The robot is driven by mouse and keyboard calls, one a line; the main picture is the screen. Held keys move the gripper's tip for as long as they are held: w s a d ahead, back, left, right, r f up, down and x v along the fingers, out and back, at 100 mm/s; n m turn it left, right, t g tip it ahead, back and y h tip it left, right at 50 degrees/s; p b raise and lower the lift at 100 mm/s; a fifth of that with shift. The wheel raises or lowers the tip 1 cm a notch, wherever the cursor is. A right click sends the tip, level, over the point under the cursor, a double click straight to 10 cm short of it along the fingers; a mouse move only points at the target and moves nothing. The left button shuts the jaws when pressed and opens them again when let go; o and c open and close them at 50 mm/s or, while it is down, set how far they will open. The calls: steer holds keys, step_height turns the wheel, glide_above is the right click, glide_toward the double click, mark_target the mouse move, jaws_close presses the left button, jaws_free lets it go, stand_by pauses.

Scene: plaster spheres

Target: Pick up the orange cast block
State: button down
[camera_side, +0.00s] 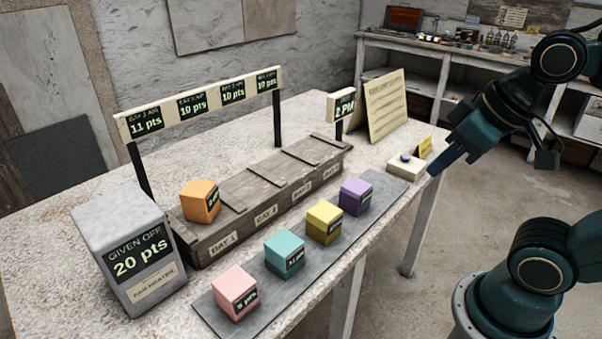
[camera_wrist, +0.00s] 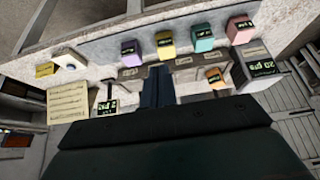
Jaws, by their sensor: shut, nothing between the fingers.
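The orange cast block (camera_side: 199,201) sits on the left end of the long wooden box, over the part labelled DAY 1. It also shows small in the wrist view (camera_wrist: 213,76), right of my fingers. My gripper (camera_side: 436,170) is at the right edge of the table in the side view, well away from the orange block, beyond the purple block. Its fingers are together with nothing between them. In the wrist view the shut fingers (camera_wrist: 155,84) point up the middle.
Pink (camera_side: 235,293), teal (camera_side: 285,252), yellow (camera_side: 324,222) and purple (camera_side: 355,196) blocks stand on a grey strip (camera_side: 262,292) before the wooden box (camera_side: 270,207). A sign bar (camera_side: 205,100) on posts stands behind. A grey GIVEN OFF box (camera_side: 130,248) stands left of the orange block.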

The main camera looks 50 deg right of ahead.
steer(key=shift+c, duration=2.2)
jaws_free()
steer(key=w+a+r+n+y, duration=0.1)
steer(key=w+a+r+n, duration=0.15)
steer(key=w, duration=0.75)
steer(key=w+a+r+n, duration=0.15)
steer(key=w+a, duration=0.25)
steer(key=w, duration=0.5)
steer(key=w+a+f, duration=0.2)
steer(key=w+a, duration=0.1)
steer(key=w, duration=0.3)
steer(key=w+a+f+n+g, duration=0.1)
steer(key=w+a+f, duration=0.2)
steer(key=w+a, duration=0.1)
steer(key=w+a+f+n+y, duration=0.1)
steer(key=w+a+f, duration=0.1)
steer(key=w+a, duration=0.2)
steer(key=w, duration=0.3)
steer(key=shift+w+a+f+g, duration=0.15)
steer(key=shift+w+f+g, duration=0.15)
steer(key=shift+f, duration=0.1)
steer(key=shift+f, duration=0.15)
